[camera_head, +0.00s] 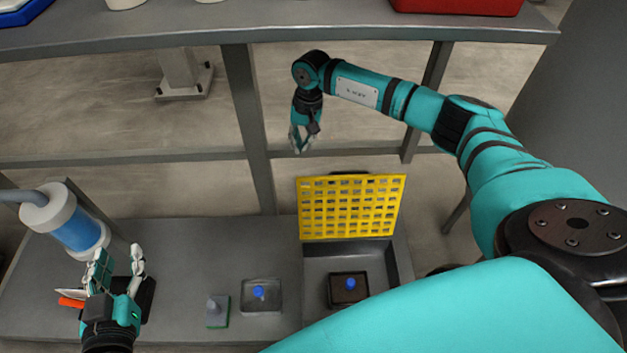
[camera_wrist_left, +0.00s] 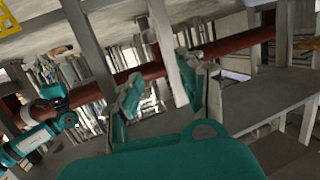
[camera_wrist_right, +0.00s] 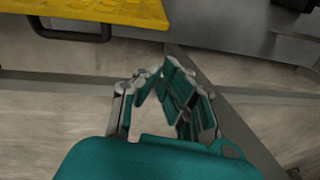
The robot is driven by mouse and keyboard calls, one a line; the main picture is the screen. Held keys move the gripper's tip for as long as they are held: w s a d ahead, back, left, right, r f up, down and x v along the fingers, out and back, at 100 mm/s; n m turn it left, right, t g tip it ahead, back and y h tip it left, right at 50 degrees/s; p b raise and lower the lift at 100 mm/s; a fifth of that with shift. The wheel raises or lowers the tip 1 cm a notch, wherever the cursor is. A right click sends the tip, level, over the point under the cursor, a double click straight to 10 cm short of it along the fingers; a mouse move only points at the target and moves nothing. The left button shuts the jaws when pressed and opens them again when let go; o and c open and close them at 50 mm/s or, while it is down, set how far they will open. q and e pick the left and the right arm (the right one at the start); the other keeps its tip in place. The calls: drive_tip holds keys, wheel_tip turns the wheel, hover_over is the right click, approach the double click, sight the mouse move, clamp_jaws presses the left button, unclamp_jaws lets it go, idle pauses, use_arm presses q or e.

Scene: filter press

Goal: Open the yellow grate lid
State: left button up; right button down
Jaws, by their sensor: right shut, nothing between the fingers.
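The yellow grate lid (camera_head: 351,207) stands raised, nearly upright, at the back edge of the grey basin (camera_head: 318,262), whose inside is uncovered. A dark handle shows at the lid's top edge. In the right wrist view, part of the lid (camera_wrist_right: 95,8) and its black handle (camera_wrist_right: 68,34) show at the top left. My right gripper (camera_head: 300,148) is shut and empty, behind and a little left of the lid's top edge, apart from it. My left gripper (camera_head: 120,256) is open and empty over the left part of the bench; its fingers (camera_wrist_left: 168,88) are spread in the left wrist view.
A white and blue cylinder (camera_head: 75,231) stands at the left of the bench. A small grey-green block (camera_head: 218,311), a tray with a blue knob (camera_head: 259,293) and a dark box (camera_head: 348,288) inside the basin stand in front. A grey shelf (camera_head: 270,25) crosses behind.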

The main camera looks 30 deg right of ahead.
use_arm(q)
drive_tip(key=s+d+r+t+h+b, duration=0.1)
drive_tip(key=s+r+t+h+b, duration=0.1)
drive_tip(key=r+t, duration=0.6)
drive_tip(key=shift+s+r+t+h+b, duration=0.5)
drive_tip(key=shift+r+b, duration=0.4)
drive_tip(key=shift+r, duration=2.1)
use_arm(e)
wheel_tip(320, 180, down, 9)
drive_tip(key=s+d+n+h, duration=0.1)
drive_tip(key=s+d, duration=0.1)
drive_tip(key=shift+s+r+h, duration=0.15)
drive_tip(key=shift+r+h, duration=0.05)
drive_tip(key=shift+h, duration=0.1)
use_arm(q)
drive_tip(key=shift+s, duration=0.1)
use_arm(e)
drive_tip(key=shift+s+r, duration=0.1)
